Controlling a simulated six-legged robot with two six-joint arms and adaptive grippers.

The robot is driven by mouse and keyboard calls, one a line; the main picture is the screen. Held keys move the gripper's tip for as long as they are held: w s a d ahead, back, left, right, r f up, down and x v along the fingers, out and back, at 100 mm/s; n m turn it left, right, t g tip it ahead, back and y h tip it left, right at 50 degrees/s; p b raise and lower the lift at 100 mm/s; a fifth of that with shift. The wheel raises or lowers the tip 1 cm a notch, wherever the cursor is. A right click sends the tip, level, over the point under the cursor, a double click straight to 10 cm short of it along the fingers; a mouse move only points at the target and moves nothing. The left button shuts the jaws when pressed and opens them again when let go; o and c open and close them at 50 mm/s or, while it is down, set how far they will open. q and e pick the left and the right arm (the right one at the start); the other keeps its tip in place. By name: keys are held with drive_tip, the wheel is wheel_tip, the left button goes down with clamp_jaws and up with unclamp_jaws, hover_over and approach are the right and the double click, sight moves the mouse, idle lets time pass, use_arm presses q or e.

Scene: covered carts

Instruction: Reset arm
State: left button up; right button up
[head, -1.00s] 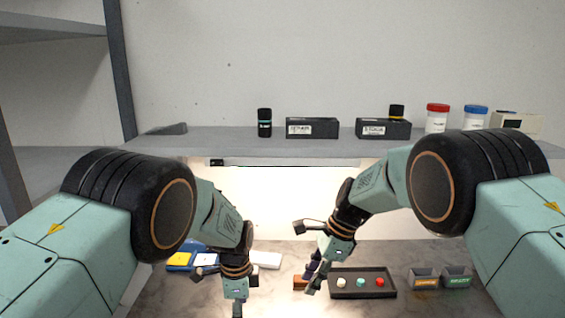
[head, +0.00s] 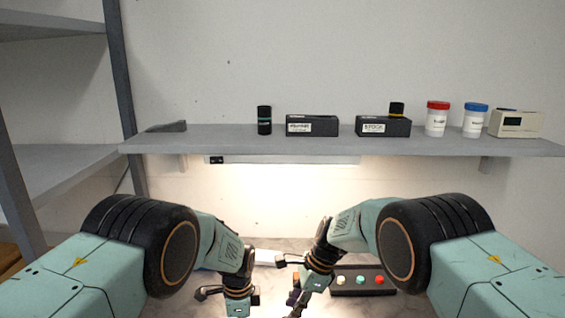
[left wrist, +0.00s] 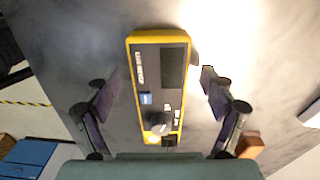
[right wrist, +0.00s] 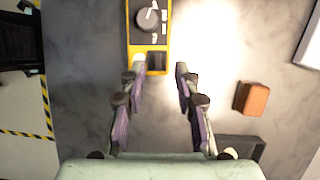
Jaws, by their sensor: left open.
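My left gripper (left wrist: 161,76) is open, its two fingers spread on either side of a yellow-framed device (left wrist: 160,38) in the left wrist view. The device has a dark face and a knob, and lies on the grey tabletop. No finger visibly touches it. In the head view, the left gripper (head: 240,308) and right gripper (head: 297,300) hang low near the bottom edge, partly cut off.
A black tray (head: 350,293) with white, green and red buttons sits right of my right gripper. A brown block (right wrist: 252,98) lies on the tabletop. A blue box (left wrist: 30,155) is at lower left. Bottles and black boxes stand on the shelf (head: 240,143) above.

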drive_tip(key=shift+x, duration=1.15)
drive_tip(key=shift+s+r, duration=0.15)
drive_tip(key=shift+s, duration=0.75)
drive_tip(key=shift+d, duration=0.1)
